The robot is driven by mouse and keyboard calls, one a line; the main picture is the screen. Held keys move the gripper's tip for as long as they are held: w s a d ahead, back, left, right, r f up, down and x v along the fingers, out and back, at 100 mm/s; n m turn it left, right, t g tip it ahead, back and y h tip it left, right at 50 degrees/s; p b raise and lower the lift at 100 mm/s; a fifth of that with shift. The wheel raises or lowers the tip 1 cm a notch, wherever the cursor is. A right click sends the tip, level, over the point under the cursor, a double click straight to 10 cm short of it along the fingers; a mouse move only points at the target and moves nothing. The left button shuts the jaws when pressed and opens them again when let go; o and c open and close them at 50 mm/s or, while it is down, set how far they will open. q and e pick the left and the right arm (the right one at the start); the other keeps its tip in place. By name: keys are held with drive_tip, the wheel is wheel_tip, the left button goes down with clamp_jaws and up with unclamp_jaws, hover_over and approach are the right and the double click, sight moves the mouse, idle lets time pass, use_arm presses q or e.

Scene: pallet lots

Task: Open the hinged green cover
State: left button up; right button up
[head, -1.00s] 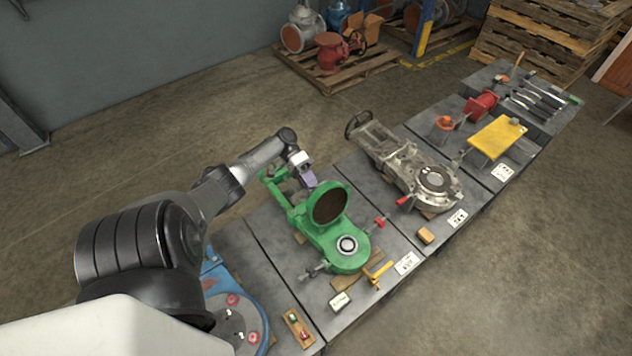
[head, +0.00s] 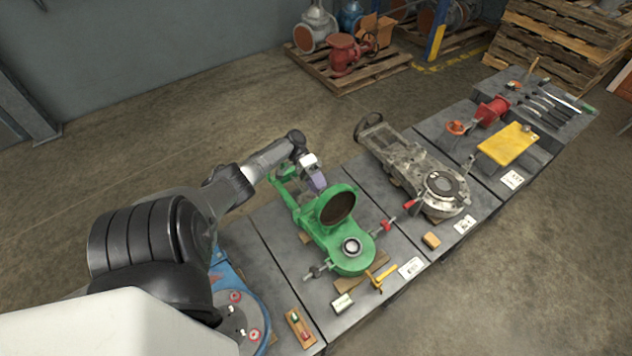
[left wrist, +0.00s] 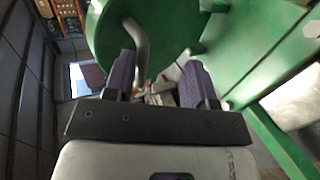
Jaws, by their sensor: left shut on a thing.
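The hinged green cover (head: 330,199) is a round disc with a dark inner face. It stands raised and steeply tilted on its green body (head: 347,263), so the round metal-ringed opening (head: 351,247) is uncovered. My left gripper (head: 317,184) is behind the cover, on its outer side. In the left wrist view the cover's green back (left wrist: 175,25) fills the top, and a bent grey handle (left wrist: 141,45) comes down between the purple fingers of my left gripper (left wrist: 160,85). The gripper is shut on this handle; the exact contact is hard to see. My right gripper is not in view.
A grey valve with a handwheel (head: 440,190) stands right of the green body. A blue unit (head: 250,300) is at the left, partly behind my arm.

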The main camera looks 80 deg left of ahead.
use_arm(q)
drive_tip(key=shift+s+d+f, duration=0.1)
drive_tip(key=shift+d+f, duration=0.1)
drive_tip(key=shift+f, duration=0.2)
drive_tip(key=b+v, duration=0.8)
drive_tip(key=v, duration=0.6)
drive_tip(key=shift+r, duration=0.3)
drive_tip(key=shift+a, duration=0.1)
drive_tip(key=shift+r, duration=0.1)
